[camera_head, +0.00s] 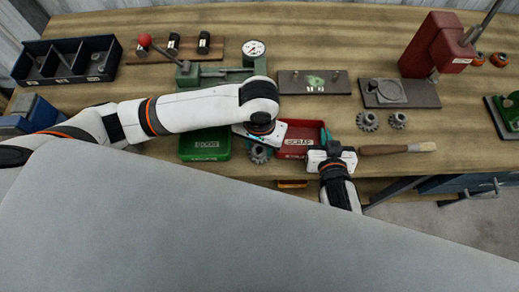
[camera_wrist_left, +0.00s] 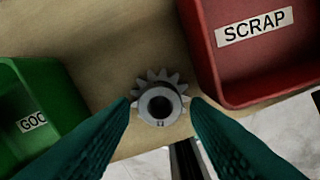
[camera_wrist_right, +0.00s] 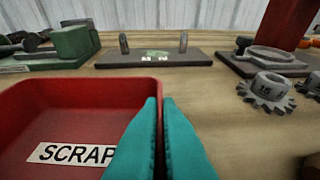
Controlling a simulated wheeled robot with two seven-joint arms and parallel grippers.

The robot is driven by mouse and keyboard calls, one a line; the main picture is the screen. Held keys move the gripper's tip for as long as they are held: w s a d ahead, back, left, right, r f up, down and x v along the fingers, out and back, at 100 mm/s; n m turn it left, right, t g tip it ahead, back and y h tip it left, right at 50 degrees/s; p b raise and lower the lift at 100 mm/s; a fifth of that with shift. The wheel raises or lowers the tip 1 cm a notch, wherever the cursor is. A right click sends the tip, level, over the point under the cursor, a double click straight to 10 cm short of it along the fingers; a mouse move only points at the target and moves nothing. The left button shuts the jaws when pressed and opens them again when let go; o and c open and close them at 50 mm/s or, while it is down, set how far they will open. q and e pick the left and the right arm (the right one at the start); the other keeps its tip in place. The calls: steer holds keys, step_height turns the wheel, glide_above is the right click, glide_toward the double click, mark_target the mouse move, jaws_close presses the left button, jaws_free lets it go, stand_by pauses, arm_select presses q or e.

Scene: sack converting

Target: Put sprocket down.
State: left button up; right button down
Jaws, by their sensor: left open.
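A grey toothed sprocket (camera_wrist_left: 160,98) lies on the wooden bench near its front edge, between the green GOOD tray (camera_wrist_left: 30,110) and the red SCRAP tray (camera_wrist_left: 225,70). It also shows in the head view (camera_head: 259,155), partly hidden by my left wrist. My left gripper (camera_wrist_left: 162,102) is open, with its teal fingertips on either side of the sprocket; small gaps seem to show, and contact is hard to tell. My right gripper (camera_wrist_right: 160,105) is shut and empty beside the SCRAP tray, its two fingers together.
Two more sprockets (camera_head: 367,121) (camera_head: 398,120) lie right of the SCRAP tray. A brush (camera_head: 400,149) lies near the front edge. A green fixture (camera_head: 215,75), a plate with pins (camera_head: 314,83) and a red press (camera_head: 437,45) stand behind. A black divided bin (camera_head: 65,62) is back left.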

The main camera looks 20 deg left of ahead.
arm_select(q)
steer(key=shift+f, duration=0.85)
steer(key=shift+c, duration=0.5)
jaws_close()
step_height(320, 180, up, 8)
steer(key=n, duration=0.4)
glide_above(299, 142)
step_height(299, 142, down, 3)
steer(key=shift+f, duration=2.2)
